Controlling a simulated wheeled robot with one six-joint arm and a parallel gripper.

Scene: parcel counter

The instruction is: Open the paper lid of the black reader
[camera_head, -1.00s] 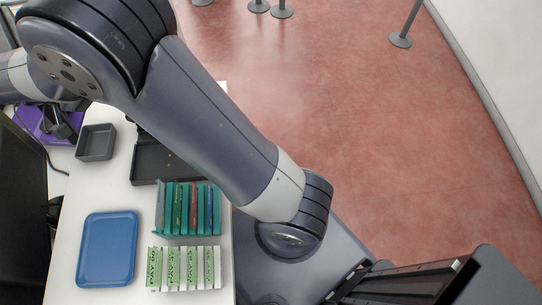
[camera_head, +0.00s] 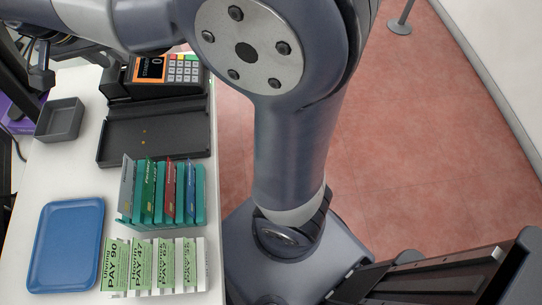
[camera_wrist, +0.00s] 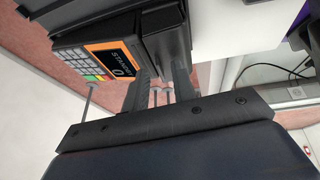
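The black reader (camera_head: 115,84) stands at the far end of the counter, with an orange-framed screen and a keypad on top. In the wrist view the reader (camera_wrist: 60,25) fills the upper left, its screen showing a 0. A dark block (camera_wrist: 165,35) at its end is close to my fingers; I cannot tell whether it is the paper lid. My gripper (camera_wrist: 160,88) is open, with floor visible between its two dark fingers and nothing held. Whether a finger touches the reader is unclear. In the head view my arm covers part of the reader, and my gripper cannot be made out clearly.
A shallow black tray (camera_head: 112,150) lies in front of the reader, with a small grey bin (camera_head: 60,121) to its left. Nearer are a teal card rack (camera_head: 200,205), green-printed slips (camera_head: 150,265) and a blue tray (camera_head: 65,245). A purple item (camera_head: 14,118) is at the left.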

